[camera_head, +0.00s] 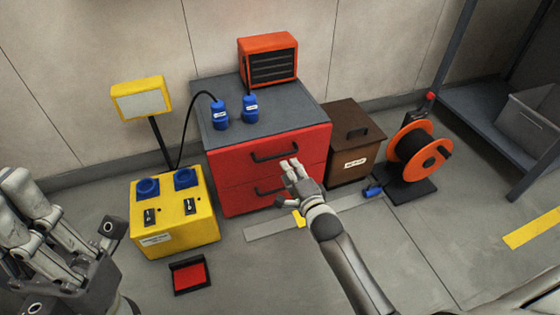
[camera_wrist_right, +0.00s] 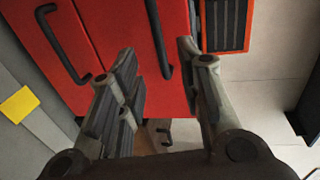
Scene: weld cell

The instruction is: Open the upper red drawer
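The red drawer cabinet (camera_head: 226,162) has a grey top. Its upper red drawer (camera_head: 305,140) is shut and carries a black bar handle (camera_head: 273,153). The lower drawer (camera_head: 235,200) is also shut, with its own handle (camera_head: 271,188). My right gripper (camera_head: 289,165) is open and empty, just in front of the upper drawer near the handle's right end. In the right wrist view, the upper handle (camera_wrist_right: 159,38) lies ahead, in line with the gap between the open fingers (camera_wrist_right: 155,58); contact does not show. My left gripper (camera_head: 10,208) is open and empty at the left edge.
An orange heater (camera_head: 268,58) and blue plugs (camera_head: 219,115) sit on the cabinet. A yellow power box (camera_head: 175,222) stands left, a brown box (camera_head: 352,165) and an orange cable reel (camera_head: 421,155) right. A small red-black tray (camera_head: 189,276) lies on the floor in front.

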